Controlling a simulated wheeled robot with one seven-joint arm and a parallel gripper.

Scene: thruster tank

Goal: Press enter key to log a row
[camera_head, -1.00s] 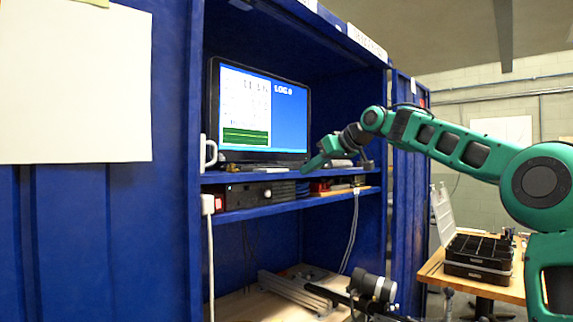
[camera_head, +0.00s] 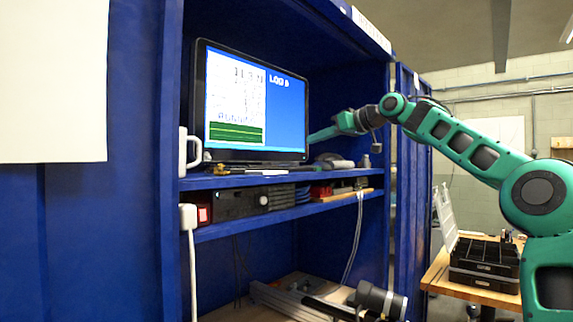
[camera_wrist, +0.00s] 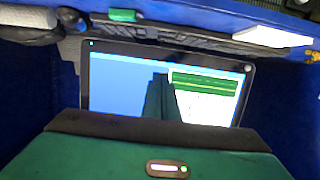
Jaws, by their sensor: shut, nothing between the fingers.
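A monitor (camera_head: 285,105) stands on the blue shelf, with a white readout panel, a green trace and a "LOG" label on blue; the digit after it is blurred. It shows upside down in the wrist view (camera_wrist: 120,75). My green gripper (camera_head: 314,137) is shut and empty at the monitor's lower right edge, above the shelf. In the wrist view the fingers (camera_wrist: 161,77) overlap the screen; contact cannot be told. A dark strip (camera_wrist: 180,38), perhaps the keyboard, lies along the screen's base. The enter key cannot be made out.
A white mug (camera_head: 188,152) stands left of the monitor. Small items (camera_head: 330,160) lie on the shelf at right. A lower shelf (camera_head: 240,226) holds boxes and cables. Blue cabinet walls (camera_head: 365,90) enclose the shelves. A table (camera_head: 450,285) with black trays stands at right.

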